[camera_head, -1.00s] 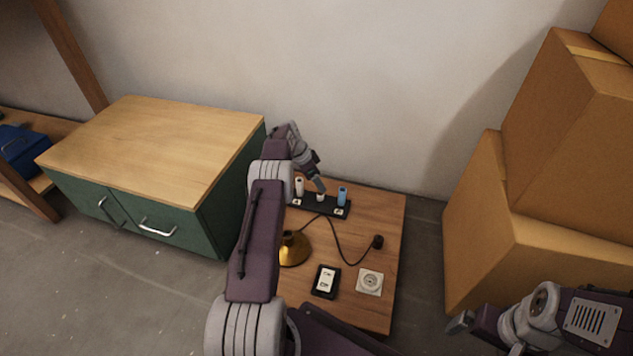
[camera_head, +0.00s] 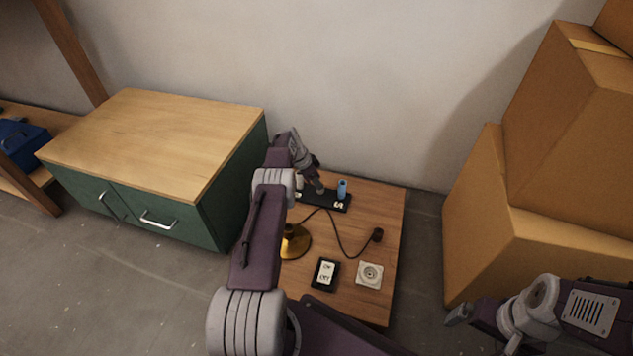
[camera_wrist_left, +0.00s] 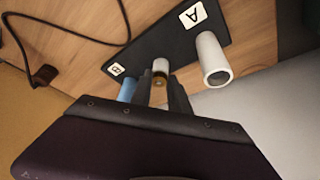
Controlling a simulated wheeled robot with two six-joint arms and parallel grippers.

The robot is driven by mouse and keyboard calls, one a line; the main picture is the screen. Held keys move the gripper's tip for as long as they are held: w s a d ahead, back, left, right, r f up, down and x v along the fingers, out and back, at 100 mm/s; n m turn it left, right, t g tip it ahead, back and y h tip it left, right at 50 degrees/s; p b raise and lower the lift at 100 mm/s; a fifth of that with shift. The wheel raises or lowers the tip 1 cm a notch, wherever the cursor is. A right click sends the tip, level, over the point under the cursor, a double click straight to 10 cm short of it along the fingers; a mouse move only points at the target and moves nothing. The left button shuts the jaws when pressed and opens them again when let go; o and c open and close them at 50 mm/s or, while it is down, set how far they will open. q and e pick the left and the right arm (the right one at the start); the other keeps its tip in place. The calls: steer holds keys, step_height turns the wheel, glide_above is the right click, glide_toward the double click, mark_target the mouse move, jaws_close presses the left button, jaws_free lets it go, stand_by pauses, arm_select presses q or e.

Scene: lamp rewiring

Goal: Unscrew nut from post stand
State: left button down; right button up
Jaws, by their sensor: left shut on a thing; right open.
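The black post stand (camera_head: 327,204) lies on the small wooden table; the left wrist view shows its labels A and B (camera_wrist_left: 150,48). A white tube (camera_wrist_left: 213,62) stands near label A. A blue tube (camera_head: 342,188) stands near label B and is partly hidden by my gripper in the left wrist view (camera_wrist_left: 127,90). Between them is a short post with a pale top and a brass-coloured nut (camera_wrist_left: 160,80). My left gripper (camera_head: 320,190) is shut around the nut, its fingers (camera_wrist_left: 160,90) on either side. My right gripper (camera_head: 458,316) is open and empty, far from the stand.
On the table (camera_head: 385,215) are a brass lamp base (camera_head: 297,243), a black cable with a plug (camera_head: 377,235), a black-framed switch (camera_head: 325,273) and a white socket (camera_head: 369,274). A green cabinet (camera_head: 225,200) stands left, cardboard boxes (camera_head: 540,240) right.

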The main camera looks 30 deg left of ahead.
arm_select(q)
steer(key=n+p, duration=0.1)
steer(key=p, duration=0.2)
steer(key=n+y+p, duration=0.1)
steer(key=n+p, duration=0.1)
steer(key=p, duration=0.2)
steer(key=d+r+n+p, duration=0.1)
steer(key=p, duration=0.2)
steer(key=shift+s+n+t+y+p, duration=0.2)
steer(key=shift+n+t+y+p, duration=0.1)
steer(key=shift+n, duration=0.1)
steer(key=shift+d+f+n+y+p, duration=0.2)
steer(key=shift+n+y+p, duration=0.15)
steer(key=shift+n, duration=0.35)
steer(key=shift+f+n, duration=0.3)
steer(key=shift+n, duration=0.2)
steer(key=shift+n+y, duration=0.25)
steer(key=shift+n, duration=0.15)
